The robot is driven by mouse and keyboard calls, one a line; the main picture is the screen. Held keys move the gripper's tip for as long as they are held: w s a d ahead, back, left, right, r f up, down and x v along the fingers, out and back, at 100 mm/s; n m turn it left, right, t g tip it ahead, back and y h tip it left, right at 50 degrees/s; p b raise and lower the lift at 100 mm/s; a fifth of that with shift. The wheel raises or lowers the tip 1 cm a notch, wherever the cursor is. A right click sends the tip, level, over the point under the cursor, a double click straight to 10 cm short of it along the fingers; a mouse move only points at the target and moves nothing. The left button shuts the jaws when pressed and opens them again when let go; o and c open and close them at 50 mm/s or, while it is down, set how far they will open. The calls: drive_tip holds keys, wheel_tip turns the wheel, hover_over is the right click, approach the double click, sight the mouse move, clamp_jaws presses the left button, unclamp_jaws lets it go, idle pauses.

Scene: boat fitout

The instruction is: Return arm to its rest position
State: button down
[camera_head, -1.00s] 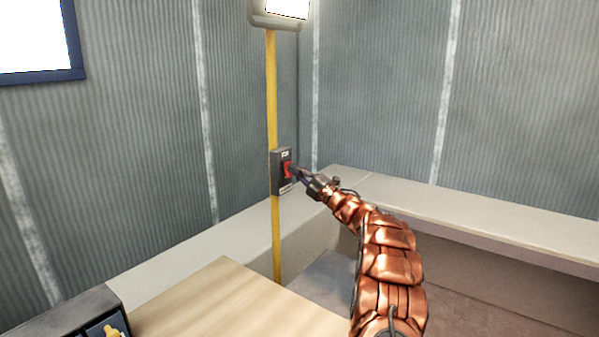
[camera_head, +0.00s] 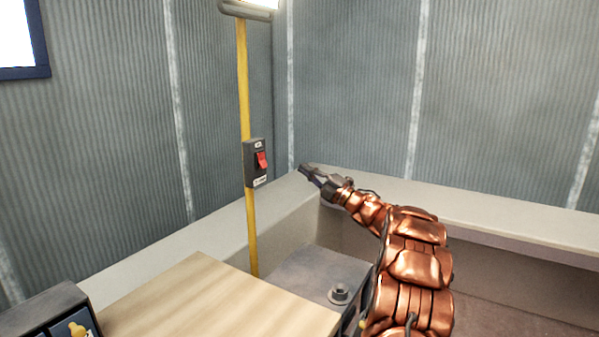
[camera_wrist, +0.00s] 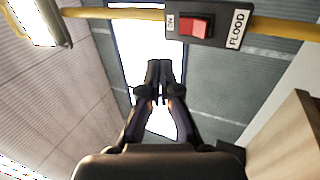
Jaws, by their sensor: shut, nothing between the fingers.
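My copper-coloured arm (camera_head: 415,262) reaches up from the lower right in the head view. My gripper (camera_head: 305,171) is at its end, shut and empty, in the air to the right of the switch box. In the wrist view the gripper's fingers (camera_wrist: 158,75) lie together with nothing between them. The dark switch box (camera_head: 257,163) with a red rocker (camera_head: 262,160) sits on a yellow pole, apart from the gripper. In the wrist view the red rocker (camera_wrist: 194,27) shows between the labels "ON" and "FLOOD".
The yellow pole (camera_head: 252,235) stands left of my arm, with a lit lamp (camera_head: 250,7) at its top. A wooden surface (camera_head: 205,300) is at the lower left. A pale ledge (camera_head: 480,215) runs along the ribbed walls. A grey block with a round fitting (camera_head: 339,293) lies below the gripper.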

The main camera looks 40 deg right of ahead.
drive_tip(key=shift+r, duration=0.1)
idle(0.5)
drive_tip(key=w+a+r+m+g+h+p, duration=0.15)
drive_tip(key=w+a+r+m+h, duration=0.3)
drive_tip(key=m+h, duration=0.55)
drive_tip(key=s+a+f+m+g+h+p, duration=0.1)
drive_tip(key=s+a+f+m+g+h, duration=0.2)
drive_tip(key=s+a+f+m+g, duration=0.3)
drive_tip(key=s+a+f+m+g+y+p, duration=0.1)
drive_tip(key=s+a+f+m+g, duration=0.3)
drive_tip(key=s+a, duration=0.6)
drive_tip(key=s+a+f+m+g+y+p, duration=0.1)
drive_tip(key=s+a+f+g, duration=0.5)
drive_tip(key=s, duration=0.8)
drive_tip(key=s+a+f+g, duration=0.1)
drive_tip(key=s+a, duration=0.2)
drive_tip(key=s, duration=0.5)
drive_tip(key=s+a+f+m+g+y, duration=0.1)
drive_tip(key=s+a, duration=0.3)
drive_tip(key=s, duration=0.4)
drive_tip(key=s+a+f+g+y+p, duration=0.1)
drive_tip(key=s+a+f+g, duration=0.1)
drive_tip(key=s, duration=0.6)
drive_tip(key=shift+a+f+m+g, duration=0.15)
drive_tip(key=shift+a+m+g, duration=0.15)
drive_tip(key=shift+a+g, duration=0.5)
